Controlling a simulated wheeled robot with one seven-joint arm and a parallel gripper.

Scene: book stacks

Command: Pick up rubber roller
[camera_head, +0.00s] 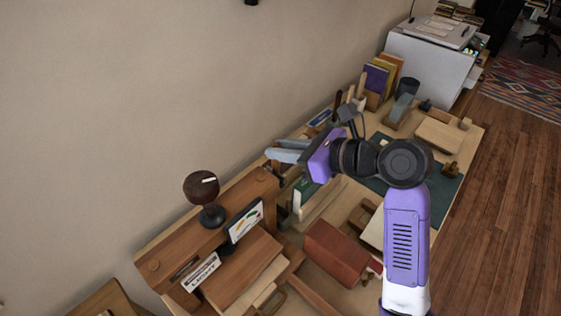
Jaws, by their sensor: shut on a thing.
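My gripper (279,151) is at the end of my purple and black arm, above the left side of the workbench near the wall. Its pale blue-grey fingers point left, over the end of a wooden press. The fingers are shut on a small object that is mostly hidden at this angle. A small dark part shows just below the fingertips, but I cannot tell whether it belongs to the held object. I cannot clearly make out the rubber roller anywhere else on the bench.
A reddish-brown box (335,250) lies below. Open wooden floor (497,185) lies right of the bench.

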